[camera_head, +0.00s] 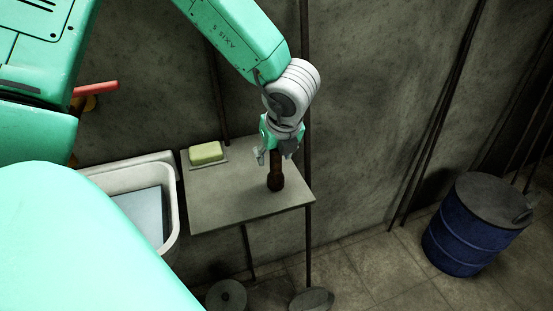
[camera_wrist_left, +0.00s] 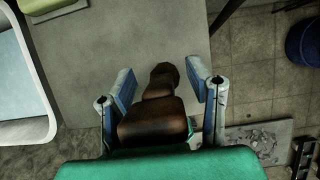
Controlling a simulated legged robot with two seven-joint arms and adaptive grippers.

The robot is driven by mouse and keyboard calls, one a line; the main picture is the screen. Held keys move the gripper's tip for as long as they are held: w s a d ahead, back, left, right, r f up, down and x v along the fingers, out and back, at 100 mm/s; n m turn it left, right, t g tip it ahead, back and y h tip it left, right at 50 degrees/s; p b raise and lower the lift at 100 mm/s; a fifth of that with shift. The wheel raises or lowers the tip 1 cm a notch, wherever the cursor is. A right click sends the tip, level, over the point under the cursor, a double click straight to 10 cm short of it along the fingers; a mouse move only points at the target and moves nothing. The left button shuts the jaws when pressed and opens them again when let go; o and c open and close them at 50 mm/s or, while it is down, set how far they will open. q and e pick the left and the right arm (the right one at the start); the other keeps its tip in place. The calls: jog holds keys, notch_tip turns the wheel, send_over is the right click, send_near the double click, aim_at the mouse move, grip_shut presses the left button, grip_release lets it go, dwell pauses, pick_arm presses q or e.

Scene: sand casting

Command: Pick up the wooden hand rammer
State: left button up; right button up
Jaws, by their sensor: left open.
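The wooden hand rammer (camera_head: 276,182) is dark brown and stands on a small grey table (camera_head: 225,208), near its right side. My left gripper (camera_head: 279,155) comes down over the rammer from above. In the left wrist view the rammer (camera_wrist_left: 160,97) lies between the two spread fingers of my left gripper (camera_wrist_left: 158,95). The fingers are open, with a visible gap on each side of the rammer's far end. The gripper's body hides part of the rammer's near end. My right gripper is in neither view.
A green soap bar (camera_head: 206,153) on a tray sits at the table's back left. A white sink (camera_head: 171,205) adjoins the table on the left. A blue barrel (camera_head: 470,228) stands far right. Dark pipes run down the wall behind. The table's front is clear.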

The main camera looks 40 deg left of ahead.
pick_arm(q)
grip_shut()
